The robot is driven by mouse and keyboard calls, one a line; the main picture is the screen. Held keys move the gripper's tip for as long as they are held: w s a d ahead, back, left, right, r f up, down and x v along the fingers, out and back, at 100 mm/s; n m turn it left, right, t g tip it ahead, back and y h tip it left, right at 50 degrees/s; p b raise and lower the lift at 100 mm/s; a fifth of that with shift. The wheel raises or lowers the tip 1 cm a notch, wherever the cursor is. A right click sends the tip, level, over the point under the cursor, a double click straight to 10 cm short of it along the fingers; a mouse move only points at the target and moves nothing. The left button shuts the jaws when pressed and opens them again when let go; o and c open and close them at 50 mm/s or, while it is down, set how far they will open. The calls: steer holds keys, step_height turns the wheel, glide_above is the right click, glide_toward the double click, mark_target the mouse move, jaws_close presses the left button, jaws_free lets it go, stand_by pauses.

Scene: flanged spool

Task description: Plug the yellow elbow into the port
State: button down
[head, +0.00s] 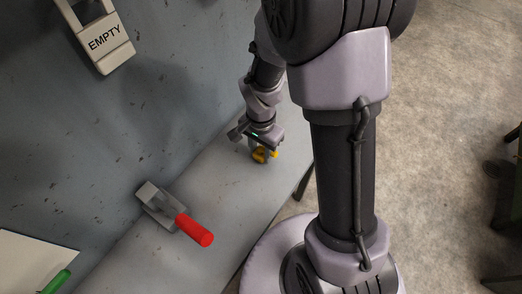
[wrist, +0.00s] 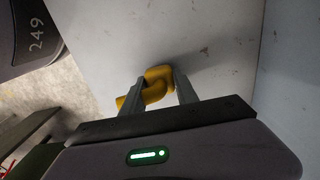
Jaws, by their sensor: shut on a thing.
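The yellow elbow (head: 259,155) is low over the grey bench top in the head view. In the wrist view the elbow (wrist: 158,76) is between the two grey fingers of my gripper (wrist: 161,84), and one end sticks out past the left finger. My gripper (head: 263,148) is shut on it. I cannot tell whether the elbow touches the bench. A grey bracket (head: 152,197) at the wall holds a red cylinder (head: 194,230) pointing out over the bench. I cannot tell whether this is the port; no clear opening shows.
The bench top (head: 222,193) is bare between the elbow and the red cylinder. A wall (head: 60,140) runs along its back, with an "EMPTY" tag (head: 104,40) high up. A green handle (head: 56,282) and pale panel (head: 28,262) are lower left. Open floor (head: 440,120) lies right.

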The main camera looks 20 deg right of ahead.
mark_target(261, 151)
step_height(261, 151, up, 4)
steer(key=shift+f+p, duration=0.25)
steer(key=shift+p, duration=0.8)
steer(key=s+d+b, duration=0.1)
steer(key=s, duration=0.2)
steer(key=s+d+b, duration=0.1)
steer(key=s+d, duration=0.1)
steer(key=s, duration=0.1)
steer(key=s+d+b, duration=0.1)
steer(key=s+d, duration=0.1)
steer(key=s, duration=0.1)
steer(key=shift+s+f+b, duration=0.3)
steer(key=shift+s, duration=0.1)
steer(key=b, duration=0.2)
steer(key=shift+s+d+f+b, duration=0.15)
steer(key=shift+s+d+b, duration=0.05)
steer(key=shift+s+b, duration=0.15)
steer(key=s+b, duration=0.1)
steer(key=b, duration=0.2)
steer(key=shift+d, duration=0.15)
steer(key=shift+s+d+r+b, duration=0.3)
steer(key=shift+s+r, duration=0.15)
steer(key=shift+s, duration=0.3)
steer(key=shift+s+d+r+b, duration=0.25)
steer(key=shift+s+r, duration=0.2)
steer(key=shift+s, duration=0.25)
steer(key=shift+f, duration=0.1)
